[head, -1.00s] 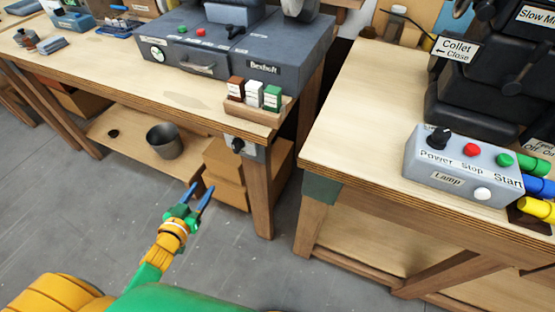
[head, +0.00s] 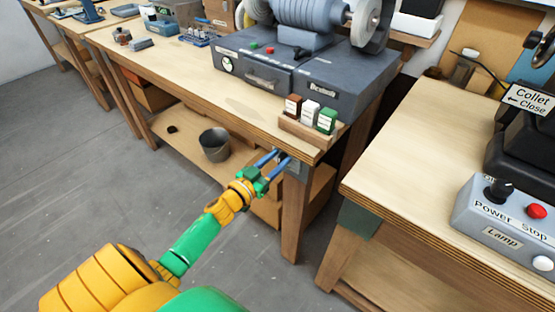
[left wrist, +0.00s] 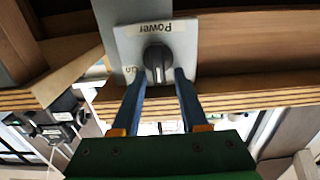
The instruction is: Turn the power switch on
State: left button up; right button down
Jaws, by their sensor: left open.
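The power switch is a black rotary knob (left wrist: 157,60) on a light grey plate labelled "Power" (left wrist: 185,40), at the front edge of the bench. The label appears upside down in the left wrist view, and a second label beside the knob is partly hidden. In the head view only part of its grey box (head: 296,167) shows behind my fingers. My left gripper (head: 281,157) is open, with its blue fingers pointing at the switch. In the left wrist view its fingertips (left wrist: 160,75) lie on either side of the knob; contact cannot be told. My right gripper is out of view.
A grey bench grinder base (head: 285,75) and a small rack (head: 310,130) of brown, white and green blocks stand above the switch. A bucket (head: 214,145) and cardboard boxes sit on the lower shelf. A second bench (head: 410,150) at right carries another control box (head: 500,225).

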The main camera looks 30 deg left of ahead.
pick_arm(q)
grip_shut()
jog(key=shift+s+d, duration=0.1)
jog(key=shift+m, duration=0.4)
jog(key=m, duration=0.2)
jog(key=shift+d+f+m, duration=0.2)
jog(key=shift+d+m, duration=0.1)
jog(key=shift+m, duration=0.1)
jog(key=m+b, duration=0.1)
jog(key=m, duration=0.3)
jog(key=d+f+m+b, duration=0.1)
jog(key=m, duration=0.4)
jog(key=m+b, duration=0.1)
jog(key=m, duration=0.4)
jog(key=shift+d+f+b, duration=0.2)
jog(key=shift+f+b, duration=0.1)
jog(key=shift+f, duration=0.05)
jog(key=shift+r+m, duration=0.1)
jog(key=shift+m, duration=0.2)
